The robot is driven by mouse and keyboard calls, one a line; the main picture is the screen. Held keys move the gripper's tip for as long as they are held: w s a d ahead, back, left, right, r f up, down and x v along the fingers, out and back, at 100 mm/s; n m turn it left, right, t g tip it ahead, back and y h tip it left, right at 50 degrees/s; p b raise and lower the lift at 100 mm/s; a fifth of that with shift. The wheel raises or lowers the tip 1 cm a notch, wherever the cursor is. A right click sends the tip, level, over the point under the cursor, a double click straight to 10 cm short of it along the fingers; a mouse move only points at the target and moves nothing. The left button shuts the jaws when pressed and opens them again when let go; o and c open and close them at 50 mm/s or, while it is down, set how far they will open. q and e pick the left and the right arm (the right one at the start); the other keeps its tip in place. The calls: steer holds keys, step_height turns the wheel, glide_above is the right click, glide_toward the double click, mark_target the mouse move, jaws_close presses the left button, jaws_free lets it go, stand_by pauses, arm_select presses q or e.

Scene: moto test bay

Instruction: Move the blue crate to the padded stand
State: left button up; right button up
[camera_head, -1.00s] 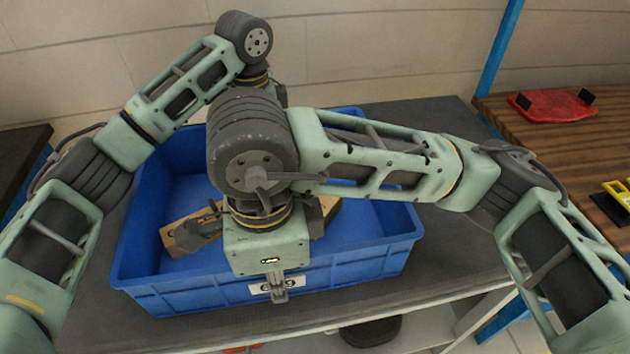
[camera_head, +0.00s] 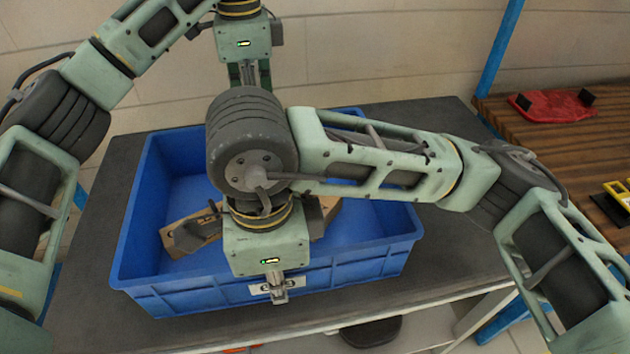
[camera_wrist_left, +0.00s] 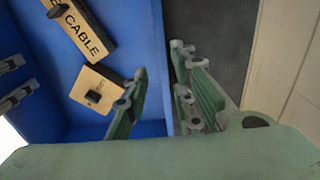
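The blue crate (camera_head: 365,260) sits upright on a dark grey tabletop (camera_head: 460,150). My left gripper (camera_head: 250,82) is at the crate's far side, pointing down. In the left wrist view, its two fingers (camera_wrist_left: 160,95) are spread apart, with the crate's blue wall showing between them; I see no contact. My right gripper (camera_head: 277,290) is at the near wall, with a finger outside by the white label. Its inner finger is hidden, so I cannot tell whether it is clamped. I cannot identify the padded stand.
Inside the crate lie a cardboard box marked CABLE (camera_wrist_left: 82,28) and a smaller box (camera_wrist_left: 97,88). A wooden bench (camera_head: 530,115) with a red item (camera_head: 555,104) stands to the right, beside a blue post (camera_head: 500,45). A pale wall is behind.

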step_height(320, 180, up, 12)
steer(key=shift+f, duration=0.1)
stand_by(0.6)
